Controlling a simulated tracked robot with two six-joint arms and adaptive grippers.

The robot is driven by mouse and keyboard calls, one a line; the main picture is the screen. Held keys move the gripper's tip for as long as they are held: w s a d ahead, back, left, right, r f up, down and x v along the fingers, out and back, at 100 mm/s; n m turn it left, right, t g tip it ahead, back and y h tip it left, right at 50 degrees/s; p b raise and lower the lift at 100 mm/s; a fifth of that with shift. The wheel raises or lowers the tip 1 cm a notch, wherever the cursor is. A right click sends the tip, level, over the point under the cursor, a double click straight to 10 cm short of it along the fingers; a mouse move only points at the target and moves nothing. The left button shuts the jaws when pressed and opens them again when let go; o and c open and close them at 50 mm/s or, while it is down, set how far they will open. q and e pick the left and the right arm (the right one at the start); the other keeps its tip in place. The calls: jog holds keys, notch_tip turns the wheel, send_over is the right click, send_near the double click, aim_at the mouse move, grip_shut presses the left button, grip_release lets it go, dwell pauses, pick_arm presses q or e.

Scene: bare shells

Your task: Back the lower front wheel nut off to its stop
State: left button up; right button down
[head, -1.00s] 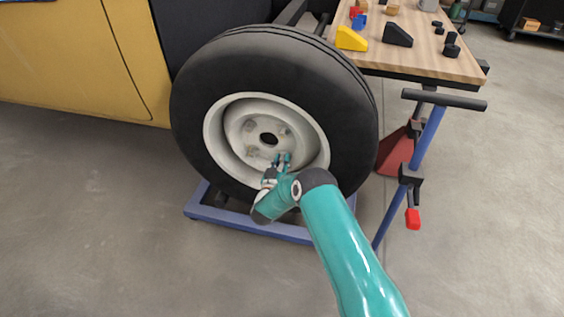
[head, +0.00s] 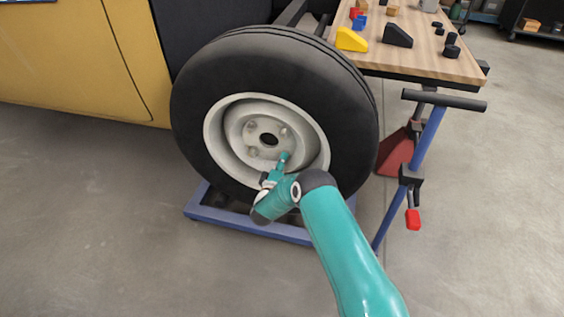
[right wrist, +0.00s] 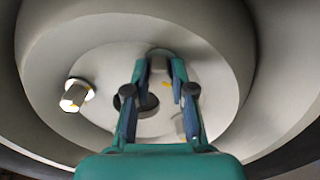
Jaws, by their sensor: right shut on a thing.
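The wheel's pale rim (head: 218,140) faces me in the head view, with a round centre hole (head: 269,139) and wheel nuts around it. An upper nut (head: 285,131) and a left lower nut (head: 253,152) show clear of the gripper. My right gripper (head: 284,157) is at the lower right of the hub, shut on the lower front wheel nut, which its fingers mostly hide. In the right wrist view, the gripper's fingers (right wrist: 161,75) reach to the hub face, beside the centre hole (right wrist: 149,104). Another nut (right wrist: 75,95) stands free at left. My left gripper is out of view.
The black tyre (head: 345,110) surrounds the rim, above a blue frame (head: 265,231) on the floor. A wooden bench top (head: 455,68) with blocks stands at the right. A blue stand with a black bar (head: 443,99) is near its front. The left floor is clear.

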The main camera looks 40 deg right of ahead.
jog(key=shift+w+a+f+n+p, duration=0.1)
jog(key=shift+n, duration=1.6)
jog(key=shift+s+a+f+n+p, duration=0.1)
jog(key=shift+n+p, duration=0.05)
jog(key=shift+n, duration=1.55)
jog(key=shift+w+a+n+p, duration=0.1)
jog(key=shift+n, duration=1.6)
jog(key=c, duration=1.1)
grip_release()
jog(key=shift+d, duration=0.1)
jog(key=shift+c, duration=0.2)
jog(key=shift+o, duration=0.8)
jog(key=shift+d, duration=0.1)
jog(key=v, duration=1.2)
